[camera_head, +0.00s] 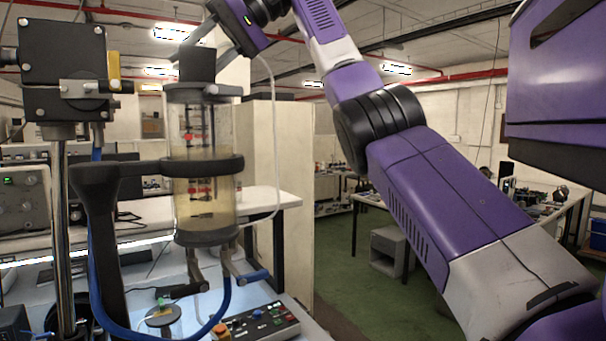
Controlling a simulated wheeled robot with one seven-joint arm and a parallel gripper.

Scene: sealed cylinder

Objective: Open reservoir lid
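The reservoir is a clear upright cylinder (205,207) with yellowish liquid in its lower part and some red parts inside. Its dark round lid (198,92) sits on top, and a black block (197,65) stands up from it. My gripper (196,41) comes in from the upper right at the top of this block. Its fingertips are small and partly merge with the dark block. I cannot tell whether they touch or grip it.
A dark clamp arm (150,168) rings the cylinder, beside a metal post (61,230) with a black box (65,55). Blue hoses and a pale tube hang around it. A button panel (255,323) lies on the bench. Green floor (345,265) is open to the right.

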